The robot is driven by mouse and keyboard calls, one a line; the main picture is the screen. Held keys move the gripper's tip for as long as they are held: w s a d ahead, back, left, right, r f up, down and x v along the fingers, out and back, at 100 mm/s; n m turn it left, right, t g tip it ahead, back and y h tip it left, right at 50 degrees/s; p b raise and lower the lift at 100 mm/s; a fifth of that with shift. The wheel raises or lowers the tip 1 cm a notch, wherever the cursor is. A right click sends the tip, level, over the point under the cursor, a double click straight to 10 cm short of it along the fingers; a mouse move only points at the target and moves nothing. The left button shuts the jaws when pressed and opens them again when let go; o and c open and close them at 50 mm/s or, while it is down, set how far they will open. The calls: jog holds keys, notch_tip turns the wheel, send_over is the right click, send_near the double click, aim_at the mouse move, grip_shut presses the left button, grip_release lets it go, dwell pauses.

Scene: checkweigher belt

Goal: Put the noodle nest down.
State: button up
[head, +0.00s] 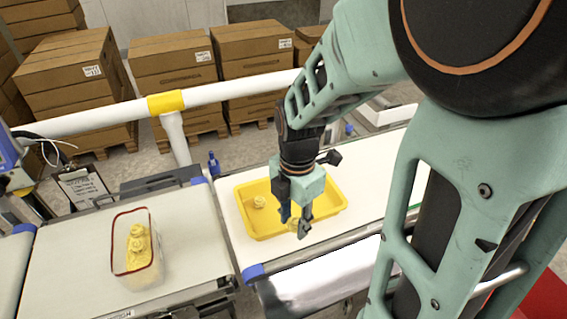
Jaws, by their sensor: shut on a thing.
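My gripper (294,224) points down over the front right part of a shallow yellow tray (262,233). It is shut on a noodle nest (292,223), of which only a little pale yellow shows between the fingers. I cannot tell whether this nest touches the tray floor. Another noodle nest (259,201) lies in the left back part of the tray, apart from the gripper. A clear tub with a red rim (117,251) stands on the left belt and holds several yellow nests.
The tray sits on the white right belt (372,165), and a narrow gap parts it from the left belt (65,265). A white rail (225,90) runs behind the belts. A clipboard (82,188), a blue bottle (213,165) and stacked cartons stand beyond.

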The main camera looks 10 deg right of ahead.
jog(key=w+f, duration=0.1)
jog(key=w, duration=0.1)
jog(key=w+d+f+b, duration=0.1)
jog(key=w, duration=0.2)
jog(key=w+f+b, duration=0.1)
jog(key=w, duration=0.1)
jog(key=shift+w+d+f, duration=0.2)
jog(key=shift+d+f, duration=0.05)
jog(key=shift+f, duration=0.15)
jog(key=w+f+b, duration=0.1)
jog(key=w+f, duration=0.1)
jog(key=w+d+f+b, duration=0.1)
jog(key=w+f+b, duration=0.1)
jog(key=w+f, duration=0.1)
jog(key=shift+w+d+f+b, duration=0.1)
jog(key=shift+w+f+b, duration=0.15)
jog(key=shift+f+b, duration=0.6)
jog(key=shift+w+f+b, duration=0.2)
jog(key=shift+f+b, duration=0.2)
jog(key=shift+f, duration=0.75)
jog(key=shift+f, duration=0.15)
jog(key=o, duration=0.5)
jog(key=shift+o, duration=0.6)
